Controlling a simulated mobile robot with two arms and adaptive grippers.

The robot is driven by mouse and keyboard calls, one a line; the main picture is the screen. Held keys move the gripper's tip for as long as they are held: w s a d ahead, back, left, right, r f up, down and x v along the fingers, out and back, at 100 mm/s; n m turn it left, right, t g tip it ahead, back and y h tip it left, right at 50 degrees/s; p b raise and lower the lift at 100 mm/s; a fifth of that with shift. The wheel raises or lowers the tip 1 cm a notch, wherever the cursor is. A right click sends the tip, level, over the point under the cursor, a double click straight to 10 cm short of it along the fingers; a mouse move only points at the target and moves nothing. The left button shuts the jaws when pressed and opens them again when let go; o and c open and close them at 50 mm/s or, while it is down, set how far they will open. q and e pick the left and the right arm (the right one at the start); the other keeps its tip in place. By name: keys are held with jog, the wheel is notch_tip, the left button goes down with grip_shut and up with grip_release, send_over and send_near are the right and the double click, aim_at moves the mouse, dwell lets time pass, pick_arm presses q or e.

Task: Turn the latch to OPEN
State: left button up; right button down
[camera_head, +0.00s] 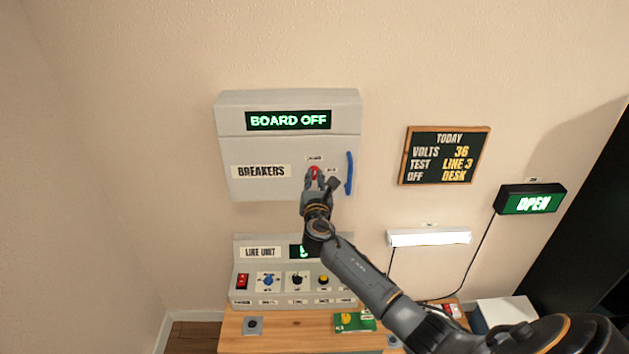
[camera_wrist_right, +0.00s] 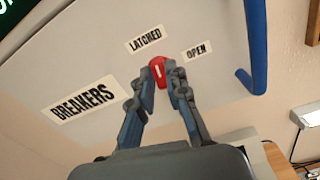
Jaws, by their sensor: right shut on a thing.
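The latch (camera_head: 314,170) is a small red knob on the front of the grey breaker box (camera_head: 235,188). In the right wrist view the red latch (camera_wrist_right: 158,72) carries a white line that points roughly toward the LATCHED label (camera_wrist_right: 145,39). The OPEN label (camera_wrist_right: 198,51) is to its right. My right gripper (camera_head: 316,180) is at the latch, and its two fingers (camera_wrist_right: 160,82) are shut on the latch from either side. The fingers hide part of the knob's sides. My left gripper is not in view.
A blue handle (camera_head: 349,174) runs up the box's right side, close to my right gripper. A display on the box (camera_head: 288,120) reads BOARD OFF. Below, the line unit (camera_head: 243,262) with switches and knobs stands on a wooden desk (camera_head: 285,331). A chalkboard (camera_head: 445,155) hangs to the right.

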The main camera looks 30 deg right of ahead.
jog(key=m+b, duration=0.1)
jog(key=m, duration=0.1)
jog(key=m+b, duration=0.1)
jog(key=m, duration=0.1)
jog(key=shift+f+m, duration=0.2)
jog(key=shift+m, duration=0.1)
jog(key=m+b, duration=0.2)
jog(key=m, duration=0.1)
jog(key=shift+d+m, duration=0.1)
jog(key=shift+m, duration=0.2)
jog(key=m+b, duration=0.2)
jog(key=m, duration=0.2)
jog(key=shift+s, duration=0.1)
jog(key=shift+m+b, duration=0.85)
jog(key=shift+m, duration=0.95)
jog(key=c, duration=1.3)
grip_release()
jog(key=shift+s, duration=0.1)
